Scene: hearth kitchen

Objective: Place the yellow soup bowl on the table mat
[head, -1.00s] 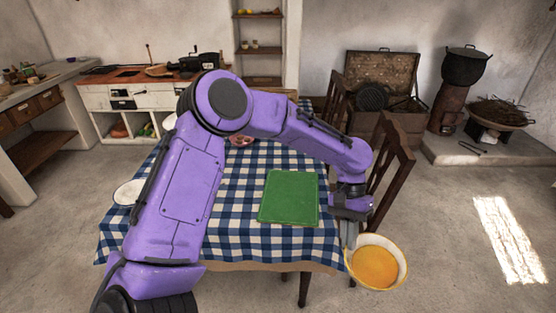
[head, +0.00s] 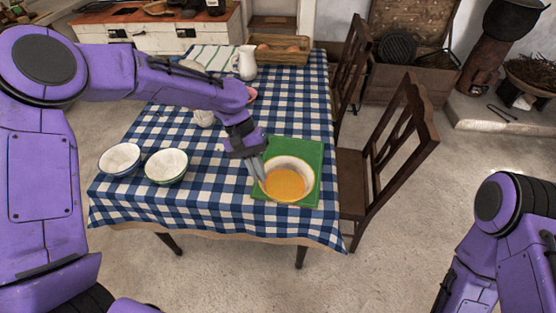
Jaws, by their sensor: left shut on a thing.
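The yellow soup bowl (head: 285,186), with orange soup in it and a pale inner wall, is over the green table mat (head: 306,153) on the checked tablecloth. From this view I cannot tell whether the bowl touches the mat or is held just above it. My left gripper (head: 259,173) is shut on the bowl's left rim. The bowl looks about level and hides the middle of the mat. My right arm shows at the lower right, but its gripper is not in view.
Two white bowls, one at far left (head: 119,158) and one green-rimmed (head: 166,167), stand on the table (head: 215,205). A white jug (head: 247,62) and a basket (head: 279,49) are at the back. Wooden chairs (head: 390,150) line the right side.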

